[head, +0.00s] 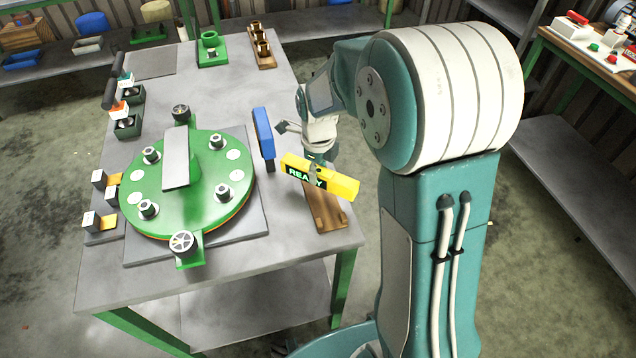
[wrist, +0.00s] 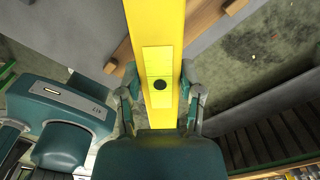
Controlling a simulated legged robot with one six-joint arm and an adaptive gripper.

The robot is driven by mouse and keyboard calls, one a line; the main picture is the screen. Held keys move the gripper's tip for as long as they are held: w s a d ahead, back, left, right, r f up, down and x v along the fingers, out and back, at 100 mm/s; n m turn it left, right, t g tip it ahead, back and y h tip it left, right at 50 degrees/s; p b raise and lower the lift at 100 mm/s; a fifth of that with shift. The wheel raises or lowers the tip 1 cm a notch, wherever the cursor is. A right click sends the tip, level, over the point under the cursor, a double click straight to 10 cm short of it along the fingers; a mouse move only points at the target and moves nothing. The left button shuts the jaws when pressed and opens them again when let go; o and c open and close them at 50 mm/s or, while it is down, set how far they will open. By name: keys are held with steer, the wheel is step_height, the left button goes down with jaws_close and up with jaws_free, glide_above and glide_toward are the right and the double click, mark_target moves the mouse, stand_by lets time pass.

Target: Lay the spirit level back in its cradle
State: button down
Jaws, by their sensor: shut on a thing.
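The yellow spirit level (head: 340,186) has a dark panel with "READY" in green letters. It is held in the air near the table's right edge, tilted down to the right in the head view. My gripper (head: 315,164) is shut on it from above. In the wrist view, the fingers of my gripper (wrist: 160,88) stand on both sides of the yellow level (wrist: 158,35). The wooden cradle (head: 327,217) lies on the table below the level, which partly hides it. Its wood also shows under the level in the wrist view (wrist: 198,22). I see a gap between level and cradle.
A green round disperser cover (head: 200,215) with several bolts and handwheels sits on a grey plate left of the cradle. A blue upright piece (head: 264,134) stands between them, close to my gripper. Small holders line the table's left edge. Green and wooden holders stand at the back.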

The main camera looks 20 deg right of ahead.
mark_target(320, 193)
steer(key=f, duration=0.4)
steer(key=shift+d+f, duration=0.35)
steer(key=shift+a+f, duration=0.1)
steer(key=shift+a, duration=0.05)
steer(key=shift+f, duration=0.1)
steer(key=shift+c, duration=1.3)
jaws_free()
